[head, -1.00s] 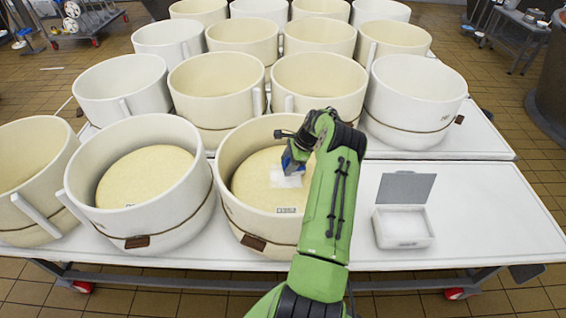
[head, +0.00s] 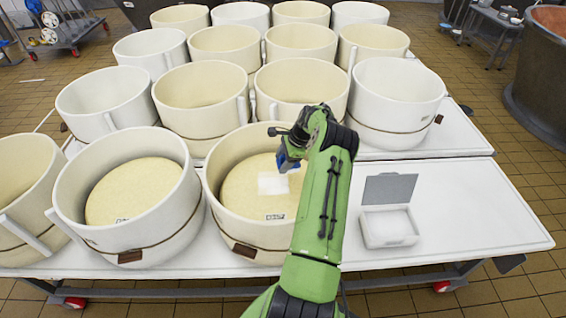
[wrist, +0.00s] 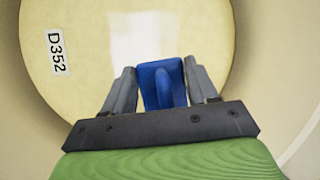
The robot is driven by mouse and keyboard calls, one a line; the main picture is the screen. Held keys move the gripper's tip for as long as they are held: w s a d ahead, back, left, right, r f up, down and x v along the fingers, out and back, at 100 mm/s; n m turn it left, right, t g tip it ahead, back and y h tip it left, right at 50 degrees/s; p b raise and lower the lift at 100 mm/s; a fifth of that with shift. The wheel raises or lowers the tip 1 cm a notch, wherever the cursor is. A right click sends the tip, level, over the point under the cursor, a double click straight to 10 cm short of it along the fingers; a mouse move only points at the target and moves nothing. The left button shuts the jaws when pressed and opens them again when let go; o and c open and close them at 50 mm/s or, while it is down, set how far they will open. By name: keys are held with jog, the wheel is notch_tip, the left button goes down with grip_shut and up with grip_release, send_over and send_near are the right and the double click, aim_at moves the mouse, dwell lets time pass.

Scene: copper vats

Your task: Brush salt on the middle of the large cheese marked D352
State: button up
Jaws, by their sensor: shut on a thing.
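The large cheese (head: 235,191) sits in a cream mould (head: 226,233) at the front of the table. Its label D352 (wrist: 56,54) reads clearly in the wrist view. A white patch of salt (head: 273,184) lies near the middle of its top, and the patch (wrist: 132,42) also shows in the wrist view. My gripper (wrist: 162,84) is shut on a blue brush (wrist: 163,86), which also shows in the head view (head: 286,161).
An open salt box (head: 389,227) with a grey lid stands on the table right of the mould. Another mould with a cheese (head: 134,191) is close on the left. Several empty moulds stand behind. The table's right end (head: 475,215) is clear.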

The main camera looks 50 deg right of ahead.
aim_at(283, 156)
jog(key=shift+r, duration=0.7)
jog(key=shift+r+p, duration=0.1)
jog(key=shift+p, duration=0.2)
notch_tip(283, 156, up, 3)
jog(key=shift+f+p, duration=0.1)
jog(key=shift+p, duration=1.05)
